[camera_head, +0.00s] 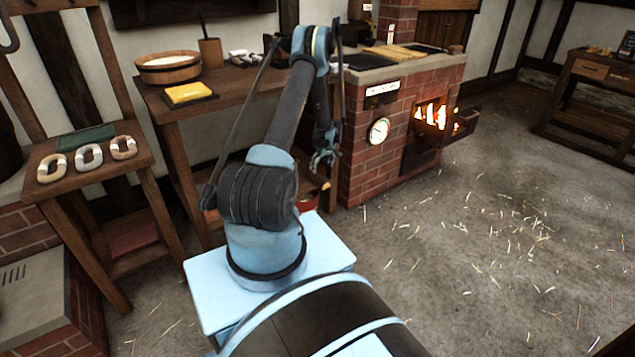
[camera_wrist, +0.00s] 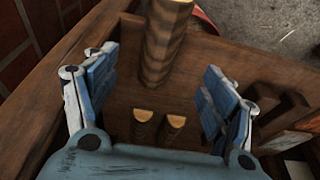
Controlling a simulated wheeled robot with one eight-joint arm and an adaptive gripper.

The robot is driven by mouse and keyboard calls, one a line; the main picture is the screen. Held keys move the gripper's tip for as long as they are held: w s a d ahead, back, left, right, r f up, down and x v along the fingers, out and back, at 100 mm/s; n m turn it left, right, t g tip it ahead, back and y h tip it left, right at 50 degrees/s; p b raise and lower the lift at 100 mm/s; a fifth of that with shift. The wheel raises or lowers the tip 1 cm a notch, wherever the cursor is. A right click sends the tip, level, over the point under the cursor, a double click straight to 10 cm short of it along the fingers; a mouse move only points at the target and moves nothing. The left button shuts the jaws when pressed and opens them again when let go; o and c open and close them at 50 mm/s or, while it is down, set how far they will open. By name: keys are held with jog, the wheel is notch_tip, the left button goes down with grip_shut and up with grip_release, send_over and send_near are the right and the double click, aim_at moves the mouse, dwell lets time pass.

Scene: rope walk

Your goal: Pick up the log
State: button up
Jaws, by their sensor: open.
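In the wrist view, a log (camera_wrist: 165,50) with bark sides and a pale cut end shows at the top middle, between and beyond my fingers. Two more logs with pale cut ends, a left one (camera_wrist: 143,117) and a right one (camera_wrist: 175,122), show lower down against brown wood. My gripper (camera_wrist: 158,64) is open, one blue finger on each side, with nothing held. I cannot tell how far the fingers are from the log. In the head view, my gripper (camera_head: 322,160) hangs beside the brick stove, and a small pale log end (camera_head: 326,186) shows just below it.
The brick stove (camera_head: 365,165) with a lit firebox (camera_head: 431,117) stands right of my arm. A wooden bench (camera_head: 175,105) holds a tub (camera_head: 168,67) and a yellow block (camera_head: 188,93). A stand with rope coils (camera_head: 89,155) is at left. The straw-strewn floor (camera_head: 500,240) at right is open.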

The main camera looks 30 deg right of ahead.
aim_at(318, 176)
jog(key=shift+x, duration=4.95)
jog(key=shift+c, duration=0.3)
jog(key=c, duration=1.3)
